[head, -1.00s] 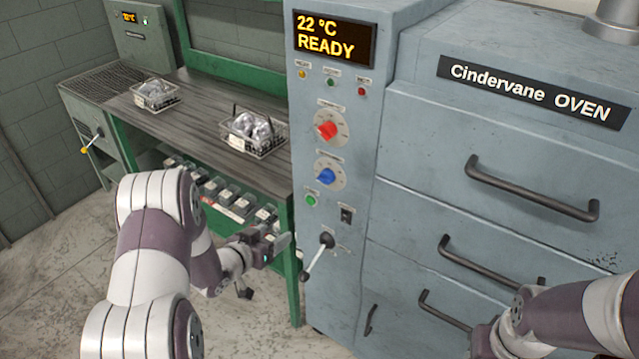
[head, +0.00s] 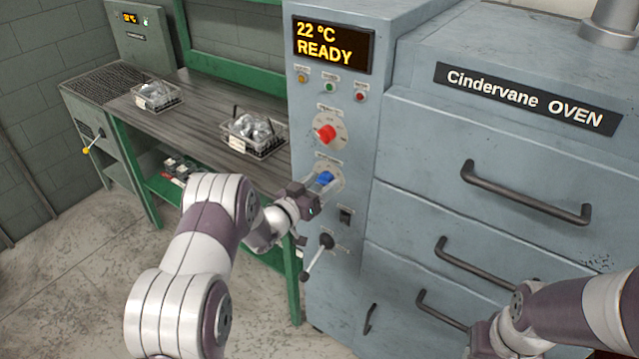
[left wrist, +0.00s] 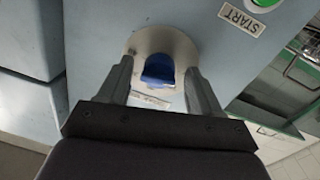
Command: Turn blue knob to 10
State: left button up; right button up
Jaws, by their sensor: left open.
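The blue knob (head: 325,179) sits on a round pale dial on the front of the oven's control column, below the red knob (head: 326,132). My left gripper (head: 322,184) is open at the dial. In the left wrist view the blue knob (left wrist: 158,70) lies between the two open fingers (left wrist: 158,82), with a gap on each side. The dial markings are too small or covered to read. My right arm (head: 560,315) shows at the lower right; its gripper is not clearly visible.
The oven display (head: 332,44) reads 22 °C READY. A black switch (head: 345,216) and a lever (head: 320,255) are below the dial. Drawer handles (head: 525,195) project at right. Wire baskets (head: 252,134) stand on the bench.

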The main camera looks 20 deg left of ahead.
pick_arm(q)
jog(key=c, duration=1)
jog(key=shift+r+m+y+b, duration=0.15)
jog(key=shift+m+y+b, duration=0.25)
jog(key=shift+m+b, duration=4.45)
